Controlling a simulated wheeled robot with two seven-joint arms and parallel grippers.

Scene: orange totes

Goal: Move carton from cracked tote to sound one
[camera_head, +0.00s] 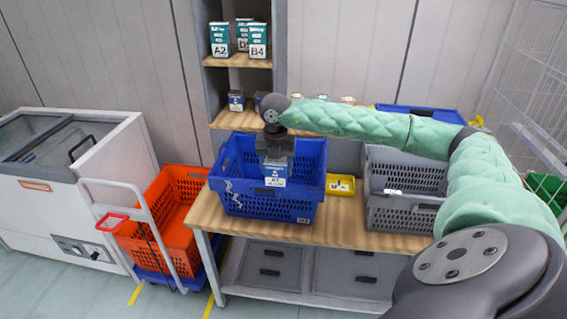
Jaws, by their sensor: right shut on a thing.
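A blue tote (308,190) stands on the wooden-topped bench, with white zigzag crack-like marks on its left side. My right gripper (276,156) reaches down over this tote from above. It is shut on a small blue and white carton (279,170), which shows just below the fingers, at or inside the tote's front rim. Whether the carton touches the tote's floor is hidden. An orange tote (151,240) sits on a blue trolley to the left of the bench, and no crack shows on it. My left gripper is not in view.
Grey crates (392,213) are stacked at the bench's right, with a small yellow bin (340,184) between. Shelves behind hold labelled cartons (257,40). The trolley's white handle (140,196) rises before the orange tote. A white chest freezer (115,150) stands at far left.

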